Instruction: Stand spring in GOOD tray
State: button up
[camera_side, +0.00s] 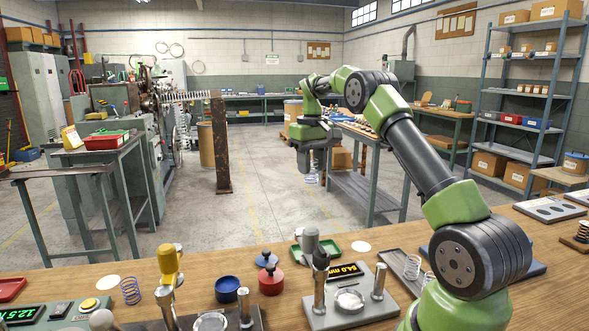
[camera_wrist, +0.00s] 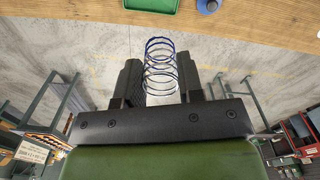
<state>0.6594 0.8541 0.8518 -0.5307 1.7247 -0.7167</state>
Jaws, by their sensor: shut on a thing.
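A wire spring (camera_wrist: 161,52) with a bluish end ring is between the two dark fingers of my gripper (camera_wrist: 160,78) in the wrist view. My gripper is shut on it, and the spring sticks out past the fingertips. In the side view the gripper (camera_side: 309,168) points down over the floor beyond the bench, with the small spring just visible below it. A green tray (camera_side: 335,245) lies on the bench behind a gauge; part of it is hidden. It also shows at the top edge of the wrist view (camera_wrist: 150,4). No GOOD label is readable.
On the wooden bench stand a gauge block (camera_side: 350,312) with a 54.0 mm display, a yellow-handled tool (camera_side: 168,262), a red weight (camera_side: 271,281) and a blue cup (camera_side: 227,289). Another spring (camera_side: 131,291) stands at left. A red tray (camera_side: 10,288) lies at far left.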

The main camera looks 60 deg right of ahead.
jog(key=shift+s+d+f, duration=0.1)
jog(key=shift+s+d, duration=0.05)
jog(key=shift+d, duration=0.3)
jog(key=shift+s+d+f, duration=0.1)
jog(key=shift+s+d, duration=0.05)
jog(key=shift+d, duration=0.25)
notch_tip(320, 180, down, 18)
jog(key=shift+d+f, duration=0.1)
jog(key=shift+f, duration=0.15)
jog(key=shift+s+f, duration=0.1)
jog(key=shift+f, duration=0.75)
dwell(1.9)
jog(key=o, duration=1.1)
jog(key=shift+r, duration=0.1)
jog(key=shift+r, duration=4.4)
